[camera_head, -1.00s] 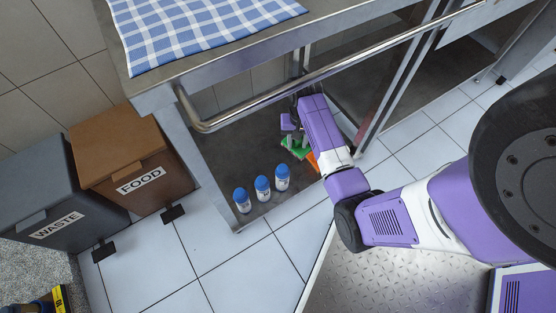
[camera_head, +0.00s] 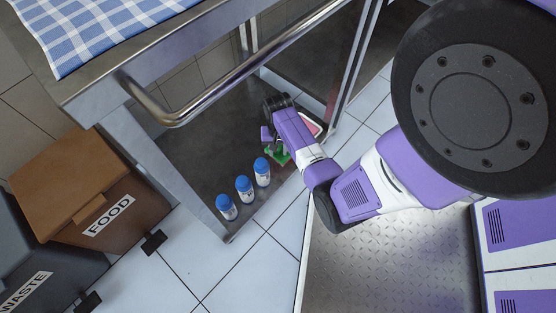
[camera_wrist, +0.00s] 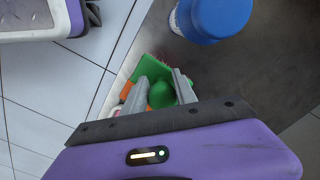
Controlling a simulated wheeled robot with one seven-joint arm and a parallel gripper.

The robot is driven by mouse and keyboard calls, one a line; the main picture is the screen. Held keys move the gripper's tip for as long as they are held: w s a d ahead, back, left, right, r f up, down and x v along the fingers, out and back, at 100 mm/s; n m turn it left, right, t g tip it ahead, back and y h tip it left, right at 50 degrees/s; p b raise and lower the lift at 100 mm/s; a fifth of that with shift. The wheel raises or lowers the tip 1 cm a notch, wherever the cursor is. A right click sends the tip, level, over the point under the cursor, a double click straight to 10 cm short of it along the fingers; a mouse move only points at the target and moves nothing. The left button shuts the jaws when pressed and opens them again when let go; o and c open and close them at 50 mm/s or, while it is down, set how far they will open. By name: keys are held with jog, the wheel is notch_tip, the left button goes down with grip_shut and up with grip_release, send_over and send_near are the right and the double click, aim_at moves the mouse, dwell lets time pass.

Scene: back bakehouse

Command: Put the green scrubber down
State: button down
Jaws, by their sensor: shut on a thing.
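The green scrubber (camera_wrist: 150,68) shows in the wrist view, with its rounded green knob (camera_wrist: 162,95) between the two grey fingers of my gripper (camera_wrist: 165,84). My gripper is shut on it. In the head view a part of the green scrubber (camera_head: 279,155) shows below my purple wrist, over the dark lower shelf (camera_head: 190,178) of the steel table. My wrist hides the fingers there. I cannot tell whether the scrubber touches the shelf.
Several blue-capped white bottles stand left of my gripper; the nearest bottle (camera_head: 262,171) is close. A red and white thing (camera_head: 312,127) lies just right of my wrist. A table rail (camera_head: 235,82) runs above. A FOOD bin (camera_head: 90,190) stands at left.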

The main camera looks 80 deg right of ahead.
aim_at(278, 155)
jog(key=shift+f+b, duration=1.2)
jog(key=shift+f, duration=1.55)
jog(key=shift+f, duration=0.15)
jog(key=c, duration=1)
grip_release()
notch_tip(278, 155, up, 12)
jog(key=p, duration=0.6)
jog(key=shift+r, duration=0.2)
